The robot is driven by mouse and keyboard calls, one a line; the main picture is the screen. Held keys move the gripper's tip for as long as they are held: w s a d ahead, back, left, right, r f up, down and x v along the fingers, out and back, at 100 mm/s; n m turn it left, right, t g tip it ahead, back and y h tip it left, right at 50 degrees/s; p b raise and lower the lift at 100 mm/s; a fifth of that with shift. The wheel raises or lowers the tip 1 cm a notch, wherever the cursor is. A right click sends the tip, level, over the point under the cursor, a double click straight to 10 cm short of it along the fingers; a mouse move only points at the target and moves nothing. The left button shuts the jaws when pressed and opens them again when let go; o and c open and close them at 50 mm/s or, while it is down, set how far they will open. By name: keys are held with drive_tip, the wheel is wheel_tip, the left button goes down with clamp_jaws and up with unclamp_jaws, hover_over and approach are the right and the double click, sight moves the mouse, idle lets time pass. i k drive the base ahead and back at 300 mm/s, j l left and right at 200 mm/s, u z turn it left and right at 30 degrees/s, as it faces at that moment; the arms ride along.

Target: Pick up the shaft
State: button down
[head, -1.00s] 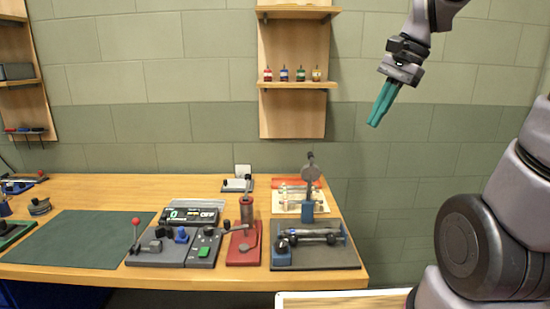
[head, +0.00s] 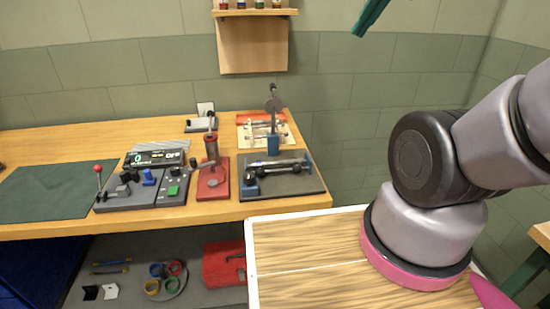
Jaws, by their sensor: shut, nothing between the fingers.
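A metallic shaft (head: 281,162) lies level across a dark fixture plate (head: 310,183) with blue supports, at the right end of the bench. Other thin rods (head: 262,130) lie on a pale tray behind it, partly hidden by an upright blue-based gauge (head: 273,108). I cannot tell for certain which one is the task's shaft. My gripper (head: 368,18) shows only its teal fingers at the top edge. They are together and empty, high above and to the right of the bench, far from the shaft.
A red press (head: 212,175) and a control box with levers (head: 145,185) stand left of the fixture plate. A green mat (head: 48,190) lies farther left. A shelf (head: 255,12) hangs on the wall. Below the bench are a red box (head: 224,264) and a plate of coloured rings (head: 166,281).

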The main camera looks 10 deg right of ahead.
sight(301, 160)
drive_tip(key=j, duration=0.7)
drive_tip(key=k+j, duration=0.15)
drive_tip(key=j, duration=0.55)
